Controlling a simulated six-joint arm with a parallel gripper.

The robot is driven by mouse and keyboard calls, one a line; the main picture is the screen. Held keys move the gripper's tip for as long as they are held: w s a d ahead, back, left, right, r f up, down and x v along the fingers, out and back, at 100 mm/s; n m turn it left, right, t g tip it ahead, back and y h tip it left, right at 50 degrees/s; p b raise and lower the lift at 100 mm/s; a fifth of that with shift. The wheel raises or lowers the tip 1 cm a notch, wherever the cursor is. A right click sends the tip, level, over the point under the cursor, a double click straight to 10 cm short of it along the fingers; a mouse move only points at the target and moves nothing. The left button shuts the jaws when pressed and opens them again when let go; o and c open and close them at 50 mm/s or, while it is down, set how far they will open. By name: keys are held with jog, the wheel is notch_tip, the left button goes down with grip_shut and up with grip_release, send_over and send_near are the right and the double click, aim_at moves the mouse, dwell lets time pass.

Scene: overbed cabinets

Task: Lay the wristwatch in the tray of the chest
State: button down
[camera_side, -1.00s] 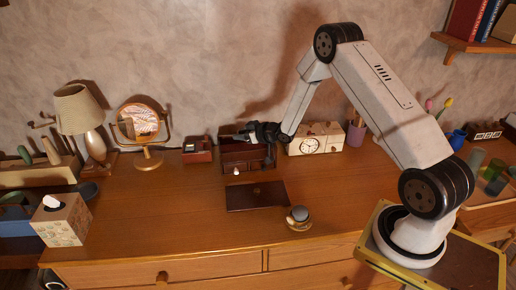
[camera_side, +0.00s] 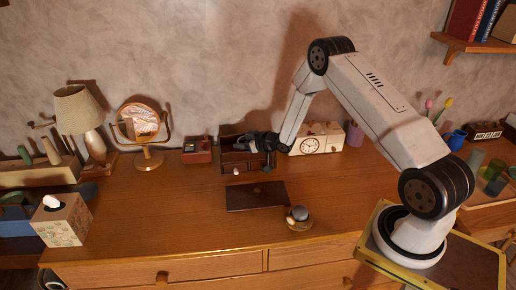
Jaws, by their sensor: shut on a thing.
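The chest (camera_side: 232,168) is a dark reddish-brown wooden box at the back middle of the dresser top, with a pale knob (camera_side: 236,172) on its front. My gripper (camera_side: 248,143) reaches into the chest's upper part from the right, low over its back half. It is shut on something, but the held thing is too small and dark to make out. The wristwatch cannot be told apart from the dark jaws. The tray inside the chest is mostly hidden by the gripper and the chest's walls.
A dark flat panel (camera_side: 257,196) lies in front of the chest. A small round dish with a grey-topped item (camera_side: 299,217) is front right. A red box (camera_side: 197,150) stands left of the chest, a cream clock box (camera_side: 318,140) right.

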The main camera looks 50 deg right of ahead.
jog(key=shift+s+f, duration=0.1)
jog(key=shift+f, duration=0.15)
jog(key=shift+f, duration=0.2)
jog(key=shift+c, duration=2)
grip_release()
jog(key=shift+s+f, duration=0.1)
jog(key=shift+r, duration=0.65)
jog(key=v, duration=1.2)
jog(key=shift+r, duration=0.3)
jog(key=shift+w, duration=0.25)
